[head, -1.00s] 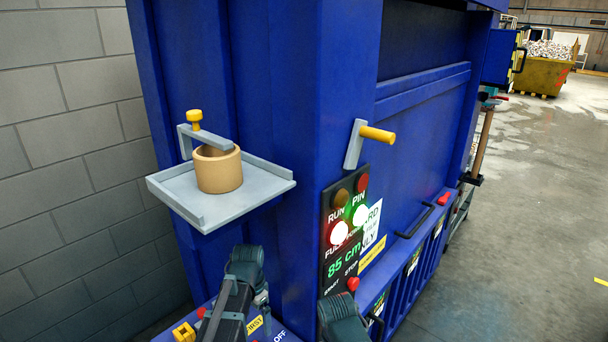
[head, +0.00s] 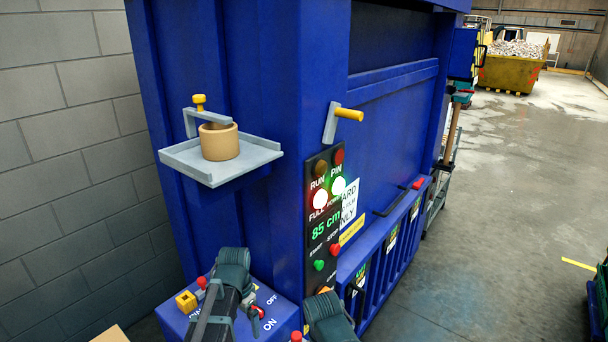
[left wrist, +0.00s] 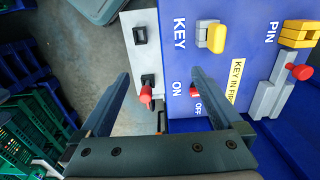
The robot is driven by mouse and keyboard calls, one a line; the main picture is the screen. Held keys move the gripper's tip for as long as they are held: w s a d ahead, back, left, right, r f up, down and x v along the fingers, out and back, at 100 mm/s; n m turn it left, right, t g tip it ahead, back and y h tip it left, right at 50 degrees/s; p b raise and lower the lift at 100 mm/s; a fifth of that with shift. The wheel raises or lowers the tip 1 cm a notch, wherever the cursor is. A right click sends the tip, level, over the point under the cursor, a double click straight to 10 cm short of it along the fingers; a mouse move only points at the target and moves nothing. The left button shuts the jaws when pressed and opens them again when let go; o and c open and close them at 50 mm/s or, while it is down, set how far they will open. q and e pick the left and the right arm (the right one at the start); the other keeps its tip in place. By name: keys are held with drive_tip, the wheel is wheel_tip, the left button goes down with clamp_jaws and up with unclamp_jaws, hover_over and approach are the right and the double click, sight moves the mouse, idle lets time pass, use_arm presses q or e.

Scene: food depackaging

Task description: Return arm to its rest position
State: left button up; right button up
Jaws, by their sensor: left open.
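My left arm (head: 232,290) comes up from the bottom of the head view, over a blue control box (head: 268,297); its fingers are not clear there. In the left wrist view my left gripper (left wrist: 160,76) has its two fingers wide apart with nothing held between them. Past the fingertips are the blue box's panel (left wrist: 255,15), a yellow switch (left wrist: 213,37) marked KEY, and a red-headed key (left wrist: 146,95) in a pale plate. Another dark arm part of mine (head: 330,318) shows at the bottom; no right gripper is seen.
The tall blue machine (head: 225,60) fills the middle. A grey shelf (head: 180,158) on it holds a tan roll (head: 220,142). A lit panel (head: 322,225) reads 85 cm. Green crates (left wrist: 25,128) stand low left in the wrist view. Open floor (head: 490,200) lies to the right.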

use_arm(q)
drive_tip(key=s+d+f+n+b, duration=0.1)
drive_tip(key=s+d+f+b, duration=0.2)
drive_tip(key=f+b, duration=0.3)
drive_tip(key=s+d+f+n+b, duration=0.1)
drive_tip(key=s+d+f+b, duration=0.2)
drive_tip(key=s+f+b, duration=0.3)
drive_tip(key=s+d+f+n+y+b, duration=0.1)
drive_tip(key=s+d+f+b, duration=0.3)
drive_tip(key=f+b, duration=0.3)
drive_tip(key=shift+s+f+n, duration=0.2)
drive_tip(key=shift+f+n, duration=0.2)
drive_tip(key=shift+f, duration=0.1)
use_arm(e)
wheel_tip(320, 180, down, 20)
drive_tip(key=shift+w, duration=0.4)
use_arm(q)
drive_tip(key=shift+d, duration=0.1)
drive_tip(key=shift+d, duration=0.1)
use_arm(e)
drive_tip(key=shift+d, duration=0.15)
